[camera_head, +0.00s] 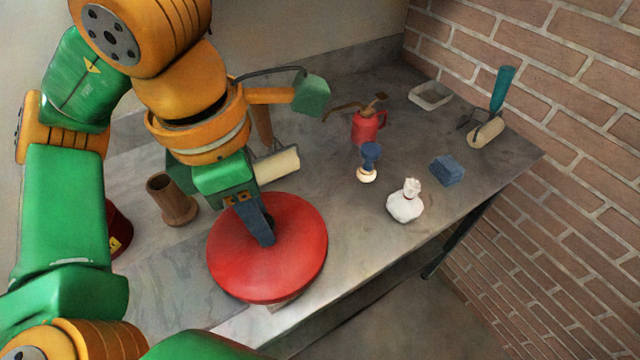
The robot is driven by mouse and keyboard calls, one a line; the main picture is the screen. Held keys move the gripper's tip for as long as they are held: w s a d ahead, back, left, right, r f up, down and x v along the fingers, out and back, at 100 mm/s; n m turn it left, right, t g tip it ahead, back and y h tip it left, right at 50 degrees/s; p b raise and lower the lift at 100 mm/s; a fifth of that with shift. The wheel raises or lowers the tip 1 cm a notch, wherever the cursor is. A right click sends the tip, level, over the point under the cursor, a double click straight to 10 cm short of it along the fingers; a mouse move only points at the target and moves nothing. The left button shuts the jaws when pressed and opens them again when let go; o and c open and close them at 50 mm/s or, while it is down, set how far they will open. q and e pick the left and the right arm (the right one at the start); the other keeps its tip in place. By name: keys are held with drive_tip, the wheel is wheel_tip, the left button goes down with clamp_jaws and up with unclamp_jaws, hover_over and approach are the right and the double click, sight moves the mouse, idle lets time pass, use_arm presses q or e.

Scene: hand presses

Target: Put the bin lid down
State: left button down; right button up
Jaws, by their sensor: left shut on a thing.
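The bin lid (292,262) is a large round red disc near the front edge of the grey bench. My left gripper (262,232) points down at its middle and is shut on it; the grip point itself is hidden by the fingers. The lid covers what lies under it, and a small pale piece shows below its front rim. I cannot tell whether the lid touches the bench. My right gripper is not in view.
A brown cup (172,200) and a dark red object (119,228) stand left of the lid. To the right are a white sack (405,202), a blue-handled tool (370,160), a red oil can (368,124) and a blue block (446,170). The bench's front left is bare.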

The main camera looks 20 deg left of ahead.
use_arm(q)
drive_tip(key=w+d+f, duration=0.1)
drive_tip(key=w+f, duration=0.2)
drive_tip(key=w+d+f+p, duration=0.1)
drive_tip(key=w+f, duration=0.1)
drive_tip(key=w, duration=0.2)
drive_tip(key=w+d+f, duration=0.2)
drive_tip(key=w+f, duration=0.1)
drive_tip(key=w, duration=0.1)
drive_tip(key=shift+w+f+p, duration=0.25)
drive_tip(key=shift+f+p, duration=0.05)
drive_tip(key=shift+p, duration=0.1)
drive_tip(key=f, duration=0.2)
drive_tip(key=f+p, duration=0.1)
drive_tip(key=shift+w+d+f, duration=0.2)
drive_tip(key=shift+f, duration=0.5)
drive_tip(key=c, duration=0.6)
unclamp_jaws()
drive_tip(key=shift+r, duration=0.1)
drive_tip(key=shift+o, duration=0.2)
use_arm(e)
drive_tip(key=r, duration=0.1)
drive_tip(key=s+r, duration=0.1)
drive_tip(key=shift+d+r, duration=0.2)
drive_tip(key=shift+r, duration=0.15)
use_arm(q)
drive_tip(key=shift+r, duration=0.1)
